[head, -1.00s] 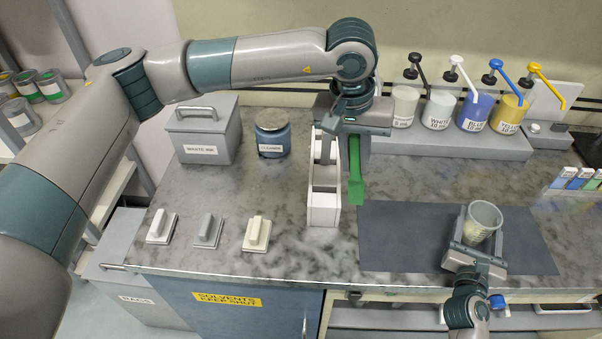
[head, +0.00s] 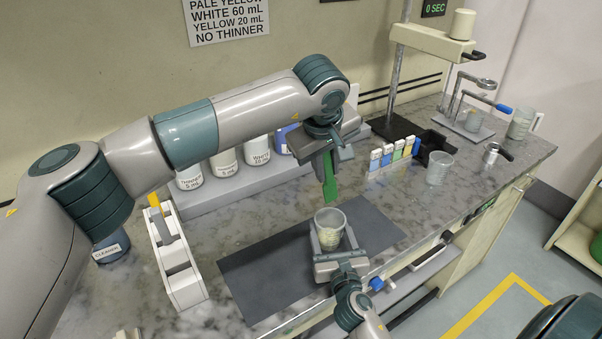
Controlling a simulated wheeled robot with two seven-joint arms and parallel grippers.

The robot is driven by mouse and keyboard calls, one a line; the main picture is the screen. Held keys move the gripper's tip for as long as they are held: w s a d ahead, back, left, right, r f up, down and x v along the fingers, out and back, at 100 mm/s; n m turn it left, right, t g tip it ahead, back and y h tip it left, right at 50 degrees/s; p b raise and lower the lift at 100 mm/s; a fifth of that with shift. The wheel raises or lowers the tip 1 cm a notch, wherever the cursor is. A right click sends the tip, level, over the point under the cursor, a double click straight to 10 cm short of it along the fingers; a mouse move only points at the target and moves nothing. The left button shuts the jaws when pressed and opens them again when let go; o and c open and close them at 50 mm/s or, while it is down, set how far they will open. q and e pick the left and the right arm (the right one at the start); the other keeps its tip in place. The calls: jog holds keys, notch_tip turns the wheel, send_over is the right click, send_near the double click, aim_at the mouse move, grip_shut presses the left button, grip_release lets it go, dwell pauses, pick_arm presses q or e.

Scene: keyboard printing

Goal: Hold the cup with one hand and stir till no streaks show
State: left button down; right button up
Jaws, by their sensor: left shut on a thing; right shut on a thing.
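The clear cup (head: 330,217) stands on the dark grey mat (head: 262,272), upright, with something pale yellowish inside. I cannot tell whether streaks show in it. My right gripper (head: 329,247) is shut on the cup from the front edge side. My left gripper (head: 327,158) is shut on the green spatula (head: 330,184) above and behind the cup. The spatula points down, its lower end near the far side of the rim. It looks outside the cup's contents, but the exact gap is hard to judge.
A white rack (head: 184,287) with a yellow spatula stands left of the mat. Pump containers (head: 257,150) line the back, partly hidden by my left arm. Colour chips (head: 395,150), a dark tray (head: 436,140) and another clear cup (head: 438,168) are to the right.

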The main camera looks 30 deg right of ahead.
pick_arm(q)
jog(key=shift+s+d, duration=0.1)
jog(key=shift+d, duration=0.1)
jog(key=shift+a+f, duration=0.1)
jog(key=shift+a, duration=0.05)
dwell(0.3)
notch_tip(320, 180, down, 14)
dwell(2.1)
jog(key=shift+f, duration=0.1)
jog(key=shift+s, duration=0.1)
dwell(0.4)
jog(key=shift+s, duration=0.1)
